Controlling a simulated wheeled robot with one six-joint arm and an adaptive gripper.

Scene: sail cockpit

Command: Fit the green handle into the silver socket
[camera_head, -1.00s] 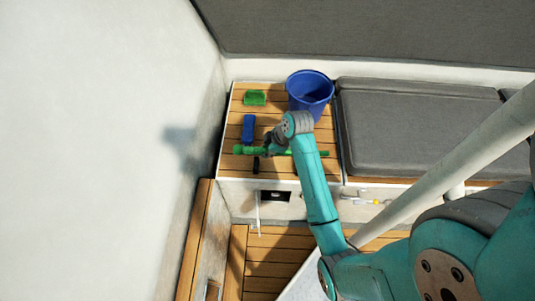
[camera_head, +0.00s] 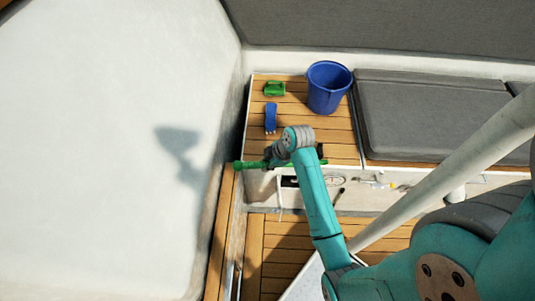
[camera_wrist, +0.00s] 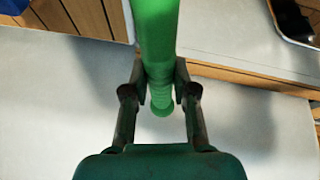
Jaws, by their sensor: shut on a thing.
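The green handle (camera_head: 247,165) is a long green rod with a knobbed left end. It lies level across my gripper (camera_head: 271,161), at the front edge of the slatted bench. In the wrist view my gripper (camera_wrist: 160,97) has a finger on each side of the green handle (camera_wrist: 157,45), shut on it; its rounded end points down in that picture. My wrist hides the handle's middle in the head view. A small pale oval fitting (camera_head: 335,181) is on the bench's front face; I cannot tell whether it is the silver socket.
A blue bucket (camera_head: 329,90), a blue item (camera_head: 270,118) and a green item (camera_head: 274,89) stand on the bench (camera_head: 338,140). A grey cushion (camera_head: 430,110) is to the right. A white wall (camera_head: 110,130) is close on the left. A pale pole (camera_head: 440,175) crosses the right side.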

